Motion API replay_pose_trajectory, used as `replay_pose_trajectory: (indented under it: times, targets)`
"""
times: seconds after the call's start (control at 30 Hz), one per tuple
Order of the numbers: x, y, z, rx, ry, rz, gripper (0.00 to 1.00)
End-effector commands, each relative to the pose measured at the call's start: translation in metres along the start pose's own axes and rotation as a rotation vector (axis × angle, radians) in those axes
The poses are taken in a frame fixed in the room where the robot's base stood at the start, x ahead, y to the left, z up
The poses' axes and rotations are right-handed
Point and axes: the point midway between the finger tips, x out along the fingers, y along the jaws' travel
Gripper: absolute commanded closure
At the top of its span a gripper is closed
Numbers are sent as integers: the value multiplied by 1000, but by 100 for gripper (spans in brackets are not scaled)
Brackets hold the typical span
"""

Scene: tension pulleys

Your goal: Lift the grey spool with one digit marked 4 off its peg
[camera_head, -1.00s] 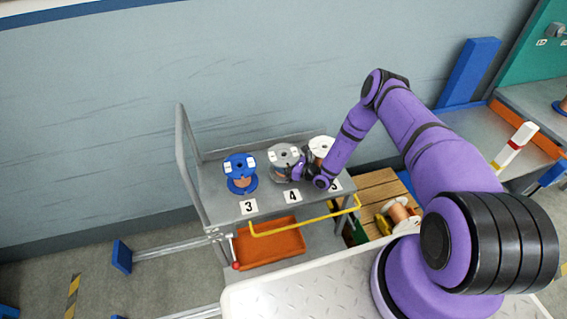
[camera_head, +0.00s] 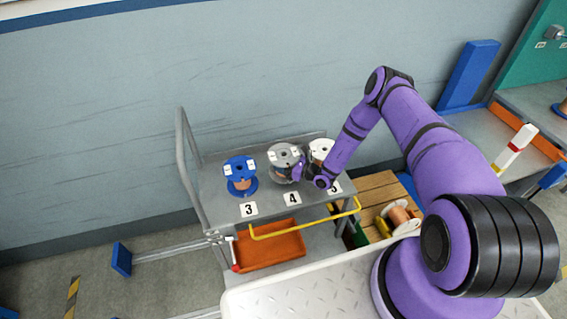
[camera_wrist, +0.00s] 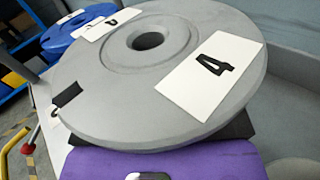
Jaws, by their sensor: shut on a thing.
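The grey spool (camera_head: 284,153) marked 4 is over the middle of the trolley shelf, behind the number 4 plate (camera_head: 292,199). In the wrist view the spool's grey top flange (camera_wrist: 120,100) fills the middle, with a label reading 4 and a centre hole. My gripper (camera_head: 299,170) is at the spool's right side and shut on it. Its fingertips are hidden by the flange in the wrist view. Whether the peg is still inside the spool cannot be seen.
A blue spool (camera_head: 240,172) stands to the left and a white spool (camera_head: 320,150) close to the right. The grey trolley (camera_head: 215,200) has an upright handle at left, a yellow rail (camera_head: 305,225) in front and an orange bin (camera_head: 270,250) below.

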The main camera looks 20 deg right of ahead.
Motion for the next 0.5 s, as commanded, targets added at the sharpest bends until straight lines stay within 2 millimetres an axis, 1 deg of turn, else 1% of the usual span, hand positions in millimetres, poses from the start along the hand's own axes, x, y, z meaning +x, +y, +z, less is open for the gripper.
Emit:
replay_pose_trajectory:
  times: [0.5]
  targets:
    - [0, 0, 9, -1, -2, 0, 71]
